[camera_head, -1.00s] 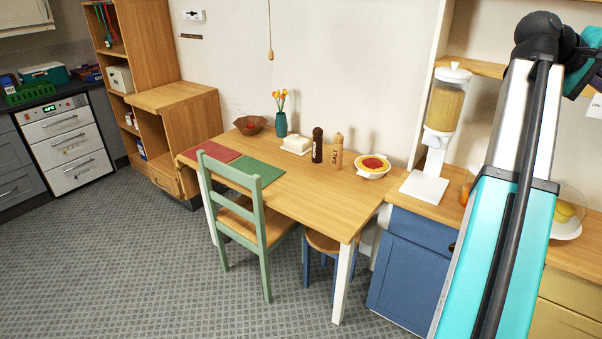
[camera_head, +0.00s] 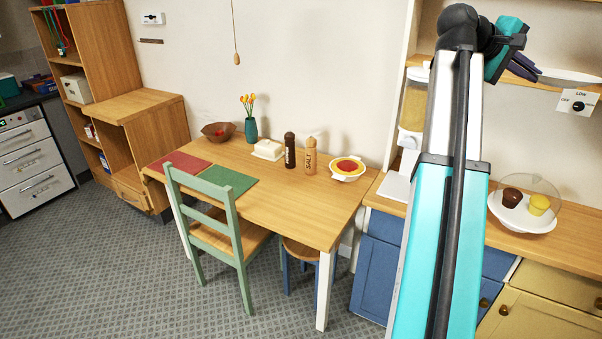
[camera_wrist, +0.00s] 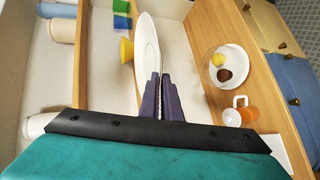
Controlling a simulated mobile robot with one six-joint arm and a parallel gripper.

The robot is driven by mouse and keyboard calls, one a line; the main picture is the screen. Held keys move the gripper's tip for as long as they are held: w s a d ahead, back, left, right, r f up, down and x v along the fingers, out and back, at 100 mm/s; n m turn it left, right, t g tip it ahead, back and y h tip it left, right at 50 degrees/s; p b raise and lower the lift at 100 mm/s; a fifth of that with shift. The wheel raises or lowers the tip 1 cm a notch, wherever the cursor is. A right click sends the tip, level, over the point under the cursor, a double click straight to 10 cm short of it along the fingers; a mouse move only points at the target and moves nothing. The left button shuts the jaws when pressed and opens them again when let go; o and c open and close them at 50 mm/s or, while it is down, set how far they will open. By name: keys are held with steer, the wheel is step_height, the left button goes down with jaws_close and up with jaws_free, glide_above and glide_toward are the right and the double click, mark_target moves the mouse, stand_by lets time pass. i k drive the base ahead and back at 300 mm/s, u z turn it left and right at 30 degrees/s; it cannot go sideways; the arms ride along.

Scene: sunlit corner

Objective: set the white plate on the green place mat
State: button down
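My gripper (camera_wrist: 161,98) is shut on the rim of the white plate (camera_wrist: 148,50), which shows nearly edge-on in the wrist view. In the head view, the gripper (camera_head: 522,66) is at upper right with the plate (camera_head: 572,75) sticking out to its right, close to the shelf, roughly level. The green place mat (camera_head: 227,189) lies bare on the wooden table's (camera_head: 300,214) left part, far left of the gripper.
A red mat (camera_head: 180,165), bowl (camera_head: 218,131), flower vase (camera_head: 251,128), butter dish (camera_head: 268,149), two mills (camera_head: 310,156) and a pie dish (camera_head: 348,168) stand on the table. A green chair (camera_head: 232,232) stands at its front. A domed cake plate (camera_head: 520,215) is on the counter.

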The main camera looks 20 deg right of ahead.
mark_target(223, 182)
steer(key=u, duration=0.4)
steer(key=i, duration=0.6)
steer(key=u, duration=0.7)
steer(key=i, duration=0.6)
steer(key=u, duration=0.3)
steer(key=i, duration=2.3)
steer(key=z, duration=0.35)
